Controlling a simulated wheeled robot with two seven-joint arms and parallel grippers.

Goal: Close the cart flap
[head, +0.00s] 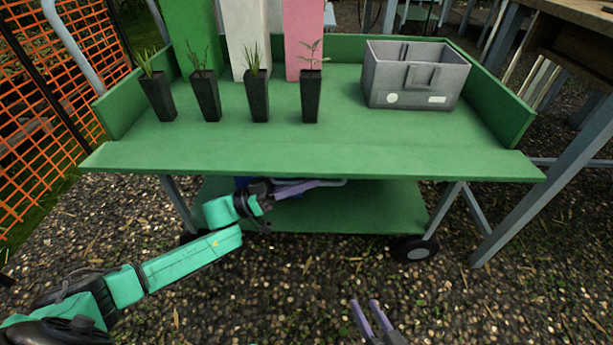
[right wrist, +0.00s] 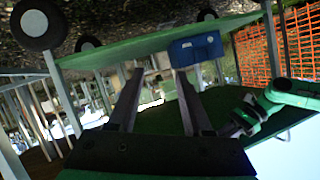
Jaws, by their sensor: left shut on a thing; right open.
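The green cart flap (head: 310,160) lies out flat, roughly level with the cart top (head: 350,122), along its near edge. A pale bar-like handle (head: 335,182) shows just below the flap's front edge. My left gripper (head: 300,187) is under this edge, shut on the bar; its fingertips are partly hidden. My left arm and gripper also show at the right of the right wrist view (right wrist: 228,130). My right gripper (head: 366,306) is open and empty, low in front of the cart. Its two fingers also show in the right wrist view (right wrist: 155,98), apart.
Several black seedling pots (head: 205,97) and a grey bin (head: 415,75) stand on the cart top, behind the flap. A blue box (right wrist: 195,48) is on the lower shelf (head: 350,210). An orange mesh fence (head: 40,110) is at left, a wooden table (head: 570,60) at right.

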